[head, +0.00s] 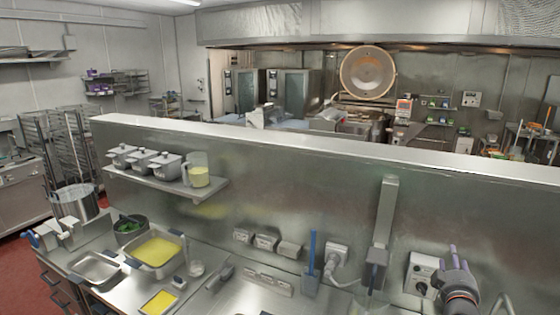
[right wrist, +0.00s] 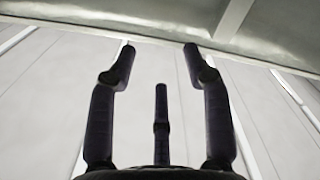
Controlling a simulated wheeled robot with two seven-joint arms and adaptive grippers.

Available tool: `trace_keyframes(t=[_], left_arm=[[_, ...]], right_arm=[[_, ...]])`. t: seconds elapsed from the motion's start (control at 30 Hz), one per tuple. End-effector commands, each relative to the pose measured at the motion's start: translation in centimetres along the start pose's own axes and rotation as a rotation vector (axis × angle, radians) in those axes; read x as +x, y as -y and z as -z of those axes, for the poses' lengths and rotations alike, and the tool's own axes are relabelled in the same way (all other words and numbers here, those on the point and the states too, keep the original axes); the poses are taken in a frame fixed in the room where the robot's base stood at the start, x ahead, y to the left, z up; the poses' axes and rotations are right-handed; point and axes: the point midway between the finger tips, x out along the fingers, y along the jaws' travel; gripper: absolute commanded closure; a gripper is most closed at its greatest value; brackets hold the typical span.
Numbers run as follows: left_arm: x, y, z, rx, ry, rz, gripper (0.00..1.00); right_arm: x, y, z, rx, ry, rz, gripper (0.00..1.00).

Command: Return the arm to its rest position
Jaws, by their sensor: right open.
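My right gripper (head: 459,262) is at the lower right of the head view, its dark fingers pointing up in front of the steel partition. In the right wrist view, the right gripper (right wrist: 158,58) has its fingers spread apart with nothing between them. Only pale panels and a metal edge lie beyond the fingertips there. My left gripper is not in view. A large round pan-like lid (head: 367,73) stands raised in the back of the kitchen, beyond the partition.
A steel partition (head: 300,165) crosses the view, with a wall shelf (head: 205,190) of containers and a jug (head: 197,173). On the counter, a yellow-filled tray (head: 158,250), an empty tray (head: 95,267) and a pot (head: 75,202) stand left. A white socket box (head: 421,275) is beside my right gripper.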

Motion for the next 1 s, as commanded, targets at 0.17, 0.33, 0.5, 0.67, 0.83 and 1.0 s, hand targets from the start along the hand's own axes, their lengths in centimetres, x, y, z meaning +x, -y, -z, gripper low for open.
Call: trace_keyframes(t=[0.17,0.33,0.5,0.67,0.83,1.0], left_arm=[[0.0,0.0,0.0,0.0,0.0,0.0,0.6],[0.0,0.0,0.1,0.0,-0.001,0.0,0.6],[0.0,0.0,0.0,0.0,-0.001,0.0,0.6],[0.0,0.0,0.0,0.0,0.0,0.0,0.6],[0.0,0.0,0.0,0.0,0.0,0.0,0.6],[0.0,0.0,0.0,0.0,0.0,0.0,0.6]], right_arm=[[0.1,2.1,-0.8,0.025,0.018,0.042,0.5],[0.0,5.1,-2.0,0.065,0.047,0.105,0.5],[-0.4,9.1,-3.6,0.118,0.088,0.186,0.5],[-1.4,14.1,-5.6,0.184,0.149,0.286,0.5],[-4.2,22.2,-8.8,0.29,0.27,0.447,0.5],[-9.7,31.2,-12.7,0.412,0.45,0.628,0.5]])
